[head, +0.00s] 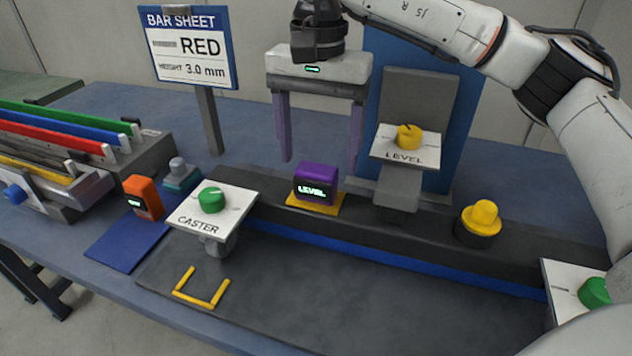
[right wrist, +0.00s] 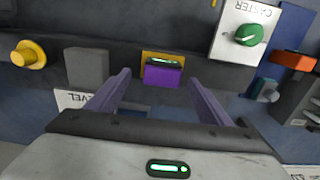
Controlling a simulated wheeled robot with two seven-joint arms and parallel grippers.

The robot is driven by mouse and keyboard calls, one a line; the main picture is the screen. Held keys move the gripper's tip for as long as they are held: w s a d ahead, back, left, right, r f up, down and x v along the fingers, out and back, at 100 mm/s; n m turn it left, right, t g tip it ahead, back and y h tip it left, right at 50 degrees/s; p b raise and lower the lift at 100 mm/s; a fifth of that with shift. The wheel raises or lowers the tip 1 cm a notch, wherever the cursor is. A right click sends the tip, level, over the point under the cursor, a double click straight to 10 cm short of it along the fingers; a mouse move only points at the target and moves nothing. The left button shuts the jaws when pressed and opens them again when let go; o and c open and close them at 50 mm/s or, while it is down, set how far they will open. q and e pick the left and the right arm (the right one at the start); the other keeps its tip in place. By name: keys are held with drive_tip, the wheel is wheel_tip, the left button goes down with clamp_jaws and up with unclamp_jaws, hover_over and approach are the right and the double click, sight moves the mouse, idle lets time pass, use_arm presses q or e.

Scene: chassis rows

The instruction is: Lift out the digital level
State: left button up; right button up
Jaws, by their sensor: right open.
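In the right wrist view the level (right wrist: 162,75) shows beyond and between the fingers. My right gripper (head: 320,158) has two purple fingers, spread open and empty. It hangs above and around the level's position in the head view, apart from it. In the right wrist view the open fingers (right wrist: 165,80) point toward the level. My left gripper is not in view.
A CASTER knob plate (head: 232,205) stands left of the level, and a LEVEL knob plate (head: 425,150) stands right. A yellow button (head: 482,217) is farther right. An orange device (head: 143,197) and coloured bars (head: 65,135) are at left. The front dark plate (head: 290,285) is mostly clear.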

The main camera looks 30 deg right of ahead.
sight(316, 168)
drive_tip(key=f, duration=0.4)
drive_tip(key=shift+w, duration=0.2)
drive_tip(key=c, duration=1.3)
